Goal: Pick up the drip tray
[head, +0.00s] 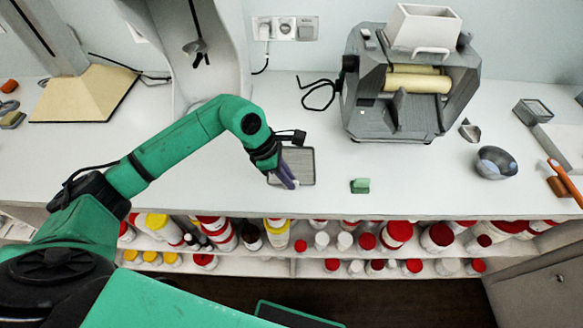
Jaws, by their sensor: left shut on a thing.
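The drip tray (301,164) is a small grey, roughly square tray with a darker rim. It is on or just above the white counter, left of the mill (400,85); I cannot tell whether it touches the counter. My left gripper (287,177) is at the tray's left side, with its purple-grey fingers over that edge. It is shut on the tray. The gripper hides the tray's left part. My right gripper is not in view.
A small green block (360,186) lies right of the tray. A metal bowl (495,162) and an orange-handled tool (563,180) are farther right. Shelves below the counter hold several jars with red and yellow lids. The counter's front edge runs close below the tray.

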